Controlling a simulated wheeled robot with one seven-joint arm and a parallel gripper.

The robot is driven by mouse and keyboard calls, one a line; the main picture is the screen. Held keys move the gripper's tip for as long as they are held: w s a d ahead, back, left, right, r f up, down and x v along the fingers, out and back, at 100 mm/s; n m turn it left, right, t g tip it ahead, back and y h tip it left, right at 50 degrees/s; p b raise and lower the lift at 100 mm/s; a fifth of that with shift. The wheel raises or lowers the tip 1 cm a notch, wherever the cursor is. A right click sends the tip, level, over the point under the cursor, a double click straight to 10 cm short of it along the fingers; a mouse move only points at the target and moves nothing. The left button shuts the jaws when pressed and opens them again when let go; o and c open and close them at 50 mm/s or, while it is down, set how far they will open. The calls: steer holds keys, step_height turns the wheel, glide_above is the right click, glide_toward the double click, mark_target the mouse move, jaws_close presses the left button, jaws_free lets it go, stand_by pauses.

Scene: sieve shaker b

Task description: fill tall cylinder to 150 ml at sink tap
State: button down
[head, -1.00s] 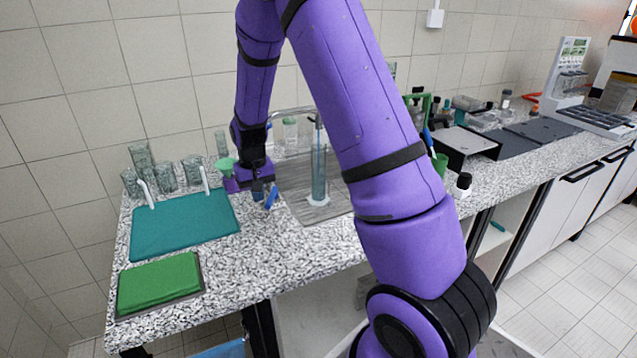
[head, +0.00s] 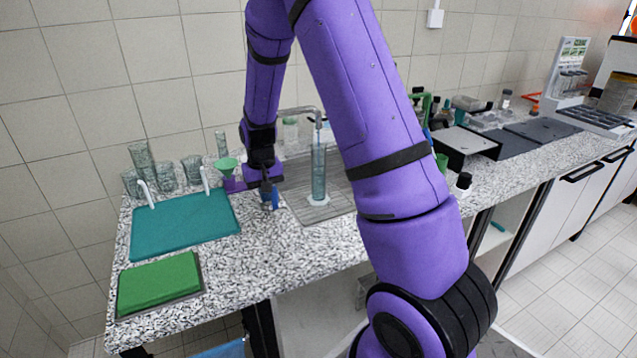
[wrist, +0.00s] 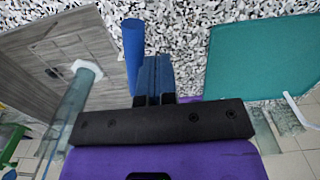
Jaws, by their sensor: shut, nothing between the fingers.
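The tall cylinder (head: 319,175), clear blue-green with a pale foot, stands upright in the grey sink (head: 336,206). The tap spout (head: 300,109) ends just above its mouth. Its water level cannot be read. The cylinder also shows in the wrist view (wrist: 77,100), with its hexagonal foot in the sink. My gripper (head: 266,203) is shut and empty, pointing down at the sink's left edge. A blue bar-like handle (head: 276,198) is just right of my fingers. In the wrist view my fingers (wrist: 155,62) are together, with the blue handle (wrist: 133,45) close on their left; contact cannot be told.
A teal mat (head: 180,228) and a green pad (head: 160,280) lie on the speckled counter to the left. Several glass beakers (head: 165,177) and a green funnel (head: 227,166) stand behind. My arm hides part of the counter right of the sink.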

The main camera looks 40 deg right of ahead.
steer(key=shift+d, duration=0.1)
steer(key=shift+s+d, duration=0.25)
steer(key=shift+d, duration=0.2)
stand_by(0.5)
step_height(320, 180, up, 7)
steer(key=a, duration=0.1)
stand_by(0.5)
steer(key=shift+w, duration=0.1)
